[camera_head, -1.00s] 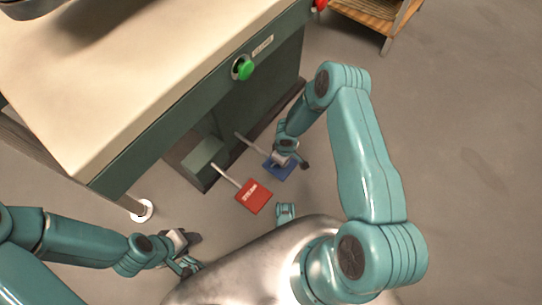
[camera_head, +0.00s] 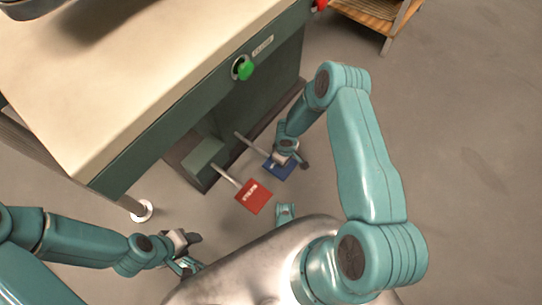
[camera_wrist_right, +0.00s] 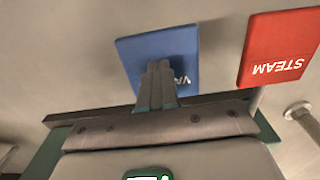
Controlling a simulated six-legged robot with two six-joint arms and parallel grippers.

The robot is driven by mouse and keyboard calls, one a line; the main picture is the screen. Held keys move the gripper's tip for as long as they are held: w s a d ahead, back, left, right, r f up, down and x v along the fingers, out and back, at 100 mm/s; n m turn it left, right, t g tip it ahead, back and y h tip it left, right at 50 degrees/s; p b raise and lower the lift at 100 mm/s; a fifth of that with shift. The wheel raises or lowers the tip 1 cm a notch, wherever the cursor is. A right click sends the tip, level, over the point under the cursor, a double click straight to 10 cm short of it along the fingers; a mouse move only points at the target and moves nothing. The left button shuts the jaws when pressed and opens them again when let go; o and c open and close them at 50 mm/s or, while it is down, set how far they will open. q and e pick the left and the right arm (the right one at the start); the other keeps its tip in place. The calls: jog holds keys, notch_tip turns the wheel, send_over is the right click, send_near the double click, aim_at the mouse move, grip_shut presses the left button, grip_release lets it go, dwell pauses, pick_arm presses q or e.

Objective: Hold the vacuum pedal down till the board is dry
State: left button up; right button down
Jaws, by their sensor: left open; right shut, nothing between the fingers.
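The blue pedal (camera_head: 285,170) is low beside the green cabinet of the pressing table, on a grey arm. In the right wrist view the blue pedal (camera_wrist_right: 135,54) shows white letters starting "VA", the rest hidden by my fingers. My right gripper (camera_wrist_right: 158,64) is shut and empty, its fingertips over the plate and seemingly against it. How far the plate is pressed I cannot tell. In the head view my right gripper (camera_head: 281,159) covers part of the pedal. The board (camera_head: 140,70) is a cream padded top; its dampness cannot be judged. My left gripper (camera_head: 189,252) is open and empty at lower left.
A red pedal (camera_head: 254,197) marked STEAM is close beside the blue one; it also shows in the right wrist view (camera_wrist_right: 281,48). A green button (camera_head: 246,70) is on the table's front edge. A wooden shelf unit (camera_head: 370,14) stands at the back. The floor at right is clear.

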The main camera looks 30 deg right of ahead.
dwell(0.3)
notch_tip(320, 180, down, 3)
jog(key=b, duration=0.3)
jog(key=shift+f+b, duration=1.9)
pick_arm(q)
jog(key=w+a+f+t, duration=0.1)
jog(key=w+f, duration=0.2)
jog(key=f, duration=0.3)
jog(key=shift+f, duration=0.15)
pick_arm(e)
jog(key=shift+r, duration=0.1)
pick_arm(q)
jog(key=shift+w, duration=0.1)
dwell(1.3)
pick_arm(e)
jog(key=shift+r+p, duration=0.4)
notch_tip(320, 180, up, 9)
jog(key=p, duration=0.5)
pick_arm(q)
notch_tip(320, 180, up, 6)
jog(key=shift+f, duration=0.25)
pick_arm(e)
jog(key=shift+f, duration=0.1)
